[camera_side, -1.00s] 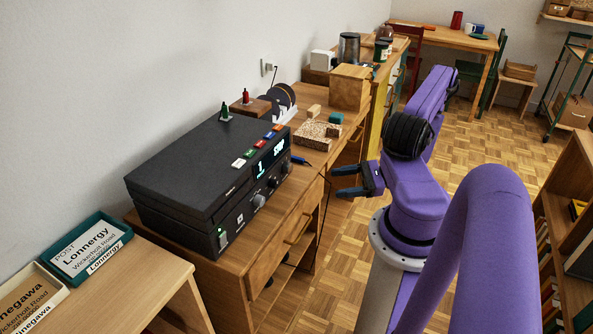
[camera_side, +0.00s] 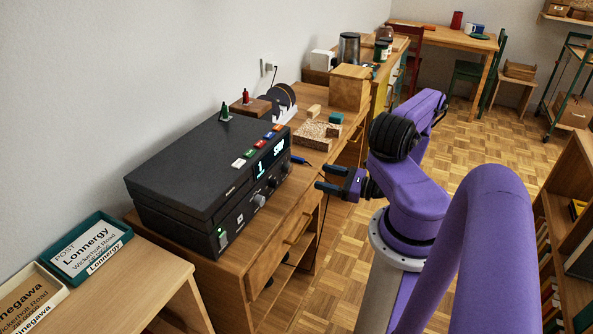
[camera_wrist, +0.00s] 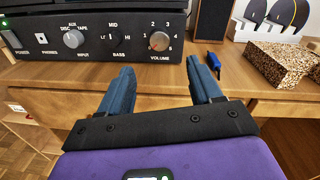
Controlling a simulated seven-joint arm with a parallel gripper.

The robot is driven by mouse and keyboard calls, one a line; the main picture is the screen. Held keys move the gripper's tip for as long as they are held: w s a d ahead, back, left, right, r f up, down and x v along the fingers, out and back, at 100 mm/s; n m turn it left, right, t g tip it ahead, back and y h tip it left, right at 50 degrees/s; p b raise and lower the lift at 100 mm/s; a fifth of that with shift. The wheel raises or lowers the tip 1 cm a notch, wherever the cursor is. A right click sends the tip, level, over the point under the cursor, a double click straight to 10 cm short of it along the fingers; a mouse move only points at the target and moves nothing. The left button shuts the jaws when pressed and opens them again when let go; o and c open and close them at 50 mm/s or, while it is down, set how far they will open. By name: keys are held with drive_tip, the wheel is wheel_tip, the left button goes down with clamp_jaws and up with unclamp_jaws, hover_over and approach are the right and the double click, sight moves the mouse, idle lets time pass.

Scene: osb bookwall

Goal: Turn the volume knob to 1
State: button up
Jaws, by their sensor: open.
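An input knob (camera_wrist: 73,39) and a small bass knob (camera_wrist: 117,36) share the panel. A blue-tipped object (camera_wrist: 214,61) lies on the desk right of the unit, near a speckled block (camera_wrist: 282,65). The desk's front edge (camera_wrist: 150,92) runs below my fingers.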

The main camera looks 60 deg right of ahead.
sight(291, 169)
drive_tip(key=w, duration=1)
drive_tip(key=shift+a, duration=0.3)
drive_tip(key=c, duration=1)
drive_tip(key=shift+c, duration=0.2)
drive_tip(key=shift+m, duration=0.3)
drive_tip(key=m, duration=0.4)
drive_tip(key=shift+f+m, duration=0.1)
drive_tip(key=shift+m, duration=0.2)
drive_tip(key=m, duration=0.5)
drive_tip(key=shift+m+t+h, duration=0.3)
